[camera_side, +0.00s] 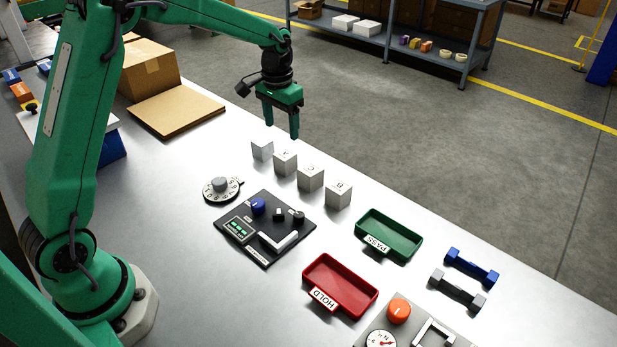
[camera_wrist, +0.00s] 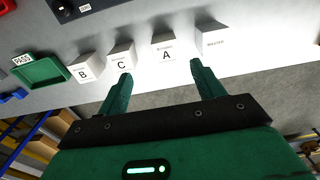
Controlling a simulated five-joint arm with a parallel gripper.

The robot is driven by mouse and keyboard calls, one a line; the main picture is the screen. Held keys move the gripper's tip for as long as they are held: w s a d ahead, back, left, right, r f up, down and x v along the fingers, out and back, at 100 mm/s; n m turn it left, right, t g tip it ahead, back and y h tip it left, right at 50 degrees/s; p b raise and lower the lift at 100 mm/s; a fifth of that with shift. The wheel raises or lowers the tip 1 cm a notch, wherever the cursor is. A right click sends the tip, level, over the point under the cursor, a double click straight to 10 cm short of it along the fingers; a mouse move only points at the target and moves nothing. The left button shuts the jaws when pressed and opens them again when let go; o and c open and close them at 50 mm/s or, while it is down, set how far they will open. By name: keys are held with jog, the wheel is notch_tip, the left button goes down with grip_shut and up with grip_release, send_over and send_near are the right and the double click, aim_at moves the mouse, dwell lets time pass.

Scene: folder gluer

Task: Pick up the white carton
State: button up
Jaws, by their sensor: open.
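Several small white-grey cube cartons stand in a row on the bench. They are the one marked MASTER (camera_wrist: 214,40), which is the end cube (camera_side: 262,149) in the side view, then carton A (camera_side: 285,163), carton C (camera_side: 311,178) and carton B (camera_side: 339,195). In the wrist view, A (camera_wrist: 165,50), C (camera_wrist: 121,57) and B (camera_wrist: 84,69) show their letters. I cannot tell which one the task calls the white carton. My gripper (camera_side: 281,128) is open and empty, raised above the bench near the MASTER and A end. Its fingers (camera_wrist: 161,70) touch no carton.
A green PASS tray (camera_side: 402,243) and a red HOLD tray (camera_side: 335,292) lie beyond carton B. A black control panel (camera_side: 265,230) and a dial (camera_side: 221,189) sit beside the row. Flat brown cardboard (camera_side: 178,110) lies at the upper left. The bench's far edge runs close behind the cartons.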

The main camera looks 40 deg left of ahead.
aim_at(285, 154)
jog(key=shift+w+a+f, duration=0.15)
jog(key=shift+w+f, duration=0.25)
jog(key=shift+f, duration=0.3)
jog(key=shift+w+a+f, duration=0.15)
jog(key=shift+w+f, duration=0.25)
jog(key=shift+f, duration=0.3)
jog(key=shift+f, duration=0.15)
jog(key=shift+f, duration=1.2)
jog(key=shift+f, duration=0.1)
jog(key=shift+a+f, duration=0.15)
jog(key=shift+f, duration=2.35)
jog(key=shift+c, duration=0.5)
jog(key=c, duration=0.9)
